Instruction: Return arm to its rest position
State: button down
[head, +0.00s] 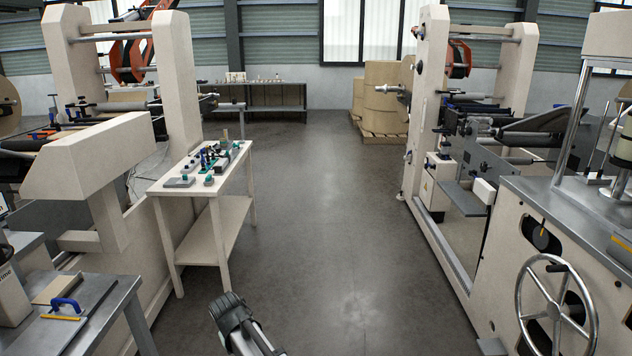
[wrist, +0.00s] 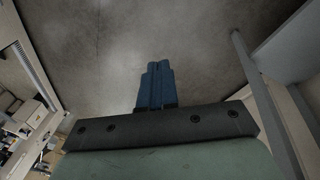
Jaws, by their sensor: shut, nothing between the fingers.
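In the wrist view my gripper (wrist: 158,72) shows as two blue fingers pressed together, with nothing between them. Behind the fingers is a dark bar with screws and a green body at the bottom of the picture. Bare concrete floor lies beyond the fingertips. In the head view part of my arm (head: 240,322) shows at the bottom, low over the aisle floor. The fingers cannot be made out in that view.
A white side table (head: 215,195) with small parts stands left of the aisle. A grey bench (head: 100,315) is at the lower left. A machine with a handwheel (head: 557,305) stands at the right. Wrapped rolls on a pallet (head: 383,136) are at the back. The aisle floor (head: 330,220) is clear.

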jog(key=s+d+f+m+g, duration=0.1)
jog(key=s+d+f+m, duration=0.2)
jog(key=d, duration=0.9)
jog(key=s+d+f+m+g+y, duration=0.15)
jog(key=d+f, duration=0.35)
jog(key=d, duration=0.7)
jog(key=s+d+f+m, duration=0.25)
jog(key=d+f, duration=0.25)
jog(key=d, duration=0.8)
jog(key=s+f+g, duration=0.3)
jog(key=s+f, duration=0.7)
jog(key=s, duration=0.5)
jog(key=s+f+g, duration=0.4)
jog(key=s+f, duration=0.6)
jog(key=s, duration=0.5)
jog(key=shift+s+a+n, duration=0.2)
jog(key=shift+s+n, duration=0.1)
jog(key=shift+w, duration=0.1)
